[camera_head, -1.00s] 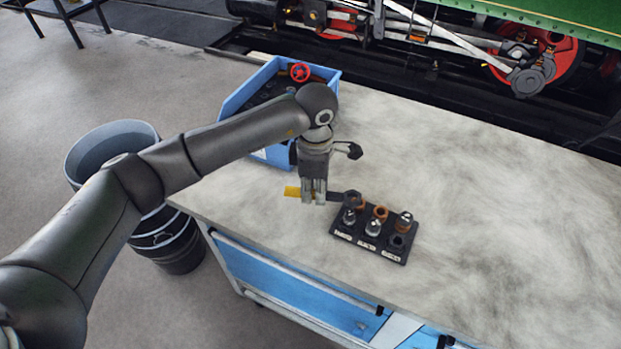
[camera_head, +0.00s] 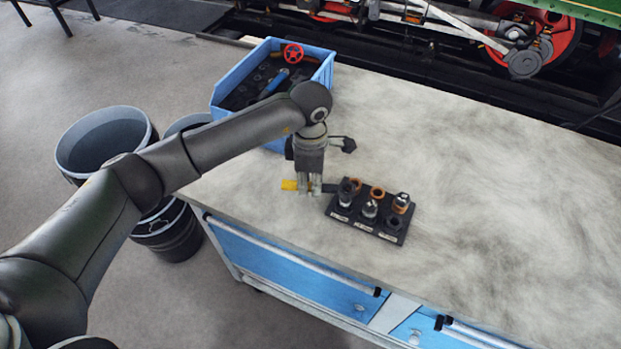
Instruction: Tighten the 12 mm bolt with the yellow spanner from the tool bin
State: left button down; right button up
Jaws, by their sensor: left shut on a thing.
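My left gripper (camera_head: 309,190) is shut on the yellow spanner (camera_head: 289,185), just left of a black bolt block. The spanner's yellow handle shows left of the fingers, and its dark head reaches right to the block's left back corner. The black block (camera_head: 391,236) stands on the bench with several bolts in two rows and white labels along its front. A dark bolt (camera_head: 346,187) at the back left is beside the spanner's head; I cannot tell whether the head is around it. The blue tool bin (camera_head: 233,82) stands behind my left arm. My right gripper is not in view.
The grey workbench top (camera_head: 480,190) is clear to the right of the block. The bin holds dark parts, a blue-handled tool and a red wheel (camera_head: 293,53). Dark buckets (camera_head: 105,140) stand on the floor at left. The locomotive's wheels and rods are behind the bench.

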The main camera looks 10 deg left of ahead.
pick_arm(q)
jog(key=shift+f+b, duration=0.3)
jog(key=shift+b, duration=0.9)
dwell(1.3)
jog(key=shift+f+b, duration=0.85)
jog(key=shift+b, duration=0.1)
dwell(0.4)
jog(key=shift+w+d+f+m+b, duration=0.15)
jog(key=shift+w+m+b, duration=0.25)
jog(key=shift+b, duration=0.35)
jog(key=w+m+b, duration=0.1)
jog(key=m+b, duration=0.1)
jog(key=w+m+b, duration=0.2)
jog(key=b, duration=0.1)
jog(key=shift+d, duration=0.35)
jog(key=shift+w+d+m+b, duration=0.1)
jog(key=shift+w+m+b, duration=0.05)
jog(key=shift+m+b, duration=0.3)
jog(key=shift+w, duration=0.1)
